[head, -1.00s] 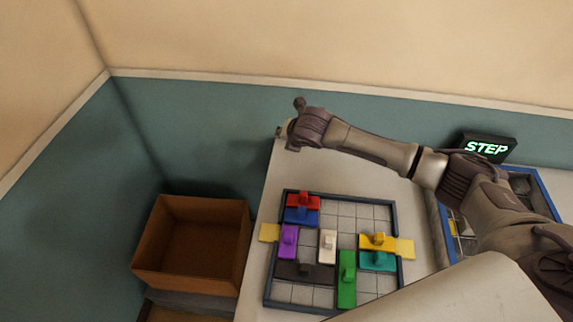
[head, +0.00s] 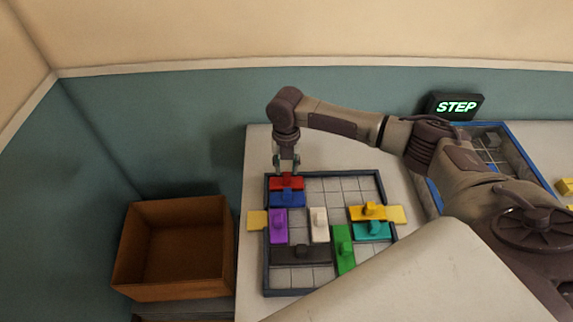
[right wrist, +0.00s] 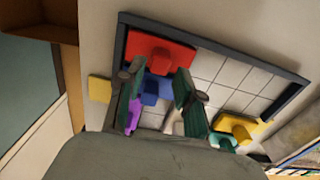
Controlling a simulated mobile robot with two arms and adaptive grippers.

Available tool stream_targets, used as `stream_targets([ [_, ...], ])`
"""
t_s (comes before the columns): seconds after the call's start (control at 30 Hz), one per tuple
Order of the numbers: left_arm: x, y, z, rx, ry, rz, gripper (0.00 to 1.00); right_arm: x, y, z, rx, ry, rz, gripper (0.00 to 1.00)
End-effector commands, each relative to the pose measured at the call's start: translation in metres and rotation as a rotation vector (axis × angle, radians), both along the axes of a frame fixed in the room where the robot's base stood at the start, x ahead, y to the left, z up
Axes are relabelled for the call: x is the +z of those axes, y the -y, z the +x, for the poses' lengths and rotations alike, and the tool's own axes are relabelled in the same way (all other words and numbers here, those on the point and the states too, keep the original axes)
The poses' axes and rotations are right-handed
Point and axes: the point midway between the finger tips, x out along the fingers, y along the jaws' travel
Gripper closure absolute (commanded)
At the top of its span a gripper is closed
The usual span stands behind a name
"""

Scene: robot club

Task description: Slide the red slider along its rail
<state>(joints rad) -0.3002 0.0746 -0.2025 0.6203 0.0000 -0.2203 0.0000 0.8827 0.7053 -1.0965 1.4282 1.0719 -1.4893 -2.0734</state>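The red slider (head: 280,183) lies in the back left corner of the framed grid board (head: 382,200). In the right wrist view the red slider (right wrist: 178,48) has a raised knob. My right gripper (head: 287,168) points down just over the red slider. In the right wrist view my right gripper (right wrist: 160,72) has its fingers apart, with the knob seen between and beyond the tips. I cannot tell if the fingers reach down around the knob. My left gripper is in neither current view.
A blue block (head: 287,199) lies directly in front of the red slider. Purple (head: 278,226), white, black, green, yellow and teal blocks share the board. Free cells lie right of the red slider. An orange-brown box (head: 172,288) stands left of the table. A STEP sign (head: 455,106) stands behind.

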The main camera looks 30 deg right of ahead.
Motion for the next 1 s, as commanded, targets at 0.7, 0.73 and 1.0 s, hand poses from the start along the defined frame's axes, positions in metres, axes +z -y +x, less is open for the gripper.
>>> stream_targets([
  [0.7,-0.006,-0.006,0.0,0.002,0.0,0.007,0.6,-0.013,0.0,0.0,-0.001,0.0,-0.001,0.65],
  [0.73,-0.007,-0.006,0.0,0.002,0.0,0.007,0.6,-0.015,0.0,0.0,-0.001,-0.001,0.0,0.65],
  [1.0,-0.014,-0.006,0.0,0.002,0.0,0.007,0.6,-0.032,0.0,0.0,-0.001,0.0,0.0,0.65],
])
